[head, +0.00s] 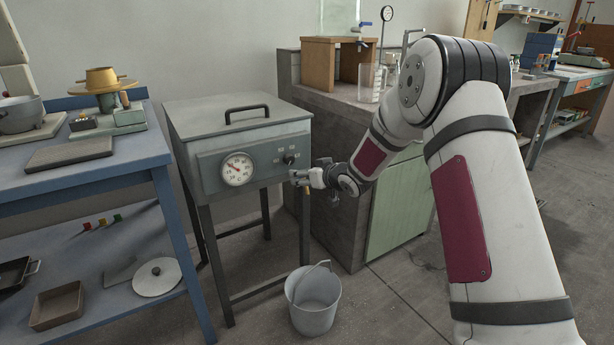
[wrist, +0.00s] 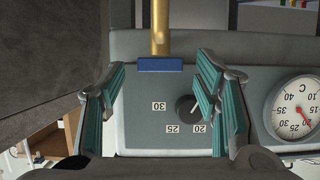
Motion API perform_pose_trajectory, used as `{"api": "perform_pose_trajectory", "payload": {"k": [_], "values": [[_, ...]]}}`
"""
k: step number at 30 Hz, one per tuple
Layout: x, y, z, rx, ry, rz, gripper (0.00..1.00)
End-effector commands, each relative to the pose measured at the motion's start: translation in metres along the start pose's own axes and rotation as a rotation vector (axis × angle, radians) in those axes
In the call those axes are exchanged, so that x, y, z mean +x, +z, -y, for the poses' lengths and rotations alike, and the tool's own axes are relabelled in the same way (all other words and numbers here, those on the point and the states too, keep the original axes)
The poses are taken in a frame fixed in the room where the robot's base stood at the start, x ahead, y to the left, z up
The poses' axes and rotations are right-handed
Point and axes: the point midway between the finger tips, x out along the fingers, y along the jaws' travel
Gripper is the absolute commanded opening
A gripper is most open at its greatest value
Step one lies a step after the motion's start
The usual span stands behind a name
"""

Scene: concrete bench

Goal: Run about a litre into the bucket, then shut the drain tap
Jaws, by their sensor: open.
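The drain tap shows in the wrist view as a brass pipe (wrist: 160,25) with a blue handle (wrist: 160,65). In the head view its brass spout (head: 306,205) hangs at the right front of a grey metal box on legs. My gripper (head: 308,179) is at the box's front; in the wrist view my gripper (wrist: 160,82) is open, with a finger on either side of the handle and gaps between. The grey bucket (head: 314,305) stands upright on the floor below the tap, its handle raised. I see no stream, and cannot tell how much water the bucket holds.
The grey box (head: 225,118) has a temperature dial (head: 238,169); a black knob (wrist: 187,107) sits close to one finger in the wrist view. A concrete bench (head: 335,120) stands right of the box, a blue workbench (head: 70,178) left. Floor around the bucket is clear.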

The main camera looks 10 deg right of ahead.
Motion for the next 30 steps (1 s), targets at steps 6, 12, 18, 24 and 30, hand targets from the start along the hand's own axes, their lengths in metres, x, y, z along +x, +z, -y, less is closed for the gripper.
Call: {"api": "perform_pose_trajectory", "payload": {"k": [6, 12, 18, 24, 30], "values": [[-0.0003, -0.0002, 0.0, 0.0, 0.0, 0.0, 0.29], [-0.0003, -0.0003, 0.0001, 0.0, 0.0, 0.0, 0.09], [-0.0006, -0.0007, -0.0007, -0.003, -0.01, 0.001, 0.09], [-0.0016, -0.0026, -0.0025, -0.018, -0.05, 0.001, 0.09], [-0.0024, -0.0038, -0.0045, -0.049, -0.125, 0.002, 0.09]]}}
